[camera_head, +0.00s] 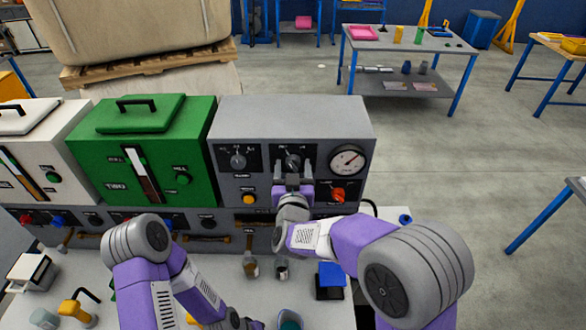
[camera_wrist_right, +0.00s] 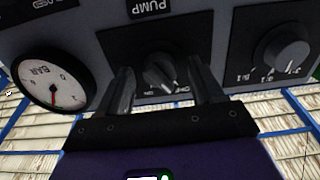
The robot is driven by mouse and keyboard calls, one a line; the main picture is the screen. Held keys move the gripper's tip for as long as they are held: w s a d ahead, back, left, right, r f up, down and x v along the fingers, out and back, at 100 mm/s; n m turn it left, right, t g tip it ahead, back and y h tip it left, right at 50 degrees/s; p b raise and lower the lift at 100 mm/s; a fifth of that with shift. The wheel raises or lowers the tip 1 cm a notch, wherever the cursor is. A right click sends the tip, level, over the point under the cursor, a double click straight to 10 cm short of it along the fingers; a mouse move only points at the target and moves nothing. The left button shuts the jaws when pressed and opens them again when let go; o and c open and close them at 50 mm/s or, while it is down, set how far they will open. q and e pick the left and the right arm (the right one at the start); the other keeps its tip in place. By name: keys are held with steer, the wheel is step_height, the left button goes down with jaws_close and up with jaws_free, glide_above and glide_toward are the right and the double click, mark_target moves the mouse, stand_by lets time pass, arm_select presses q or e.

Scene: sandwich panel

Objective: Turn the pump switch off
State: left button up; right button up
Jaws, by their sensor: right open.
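The pump switch (camera_head: 292,161) is a dark rotary knob on the front of the grey control box (camera_head: 300,115), left of the pressure gauge. In the right wrist view the knob (camera_wrist_right: 160,72) sits on a black plate under an upside-down-looking PUMP label, its pale pointer slanting to the lower right. My right gripper (camera_head: 294,170) is open, its fingers on either side of the knob; in the right wrist view the fingers (camera_wrist_right: 160,82) flank it with gaps visible. Whether either finger touches it, I cannot tell. My left arm shows low, its gripper out of sight.
A round gauge (camera_head: 347,160), a red-orange knob (camera_head: 337,195), a yellow button (camera_head: 249,198) and another grey knob (camera_head: 238,161) surround the switch. A green box (camera_head: 150,120) stands close on the left.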

arm_select(q)
steer(key=shift+f+b, duration=0.5)
steer(key=shift+f, duration=0.05)
arm_select(e)
steer(key=s, duration=0.7)
steer(key=shift+s, duration=0.25)
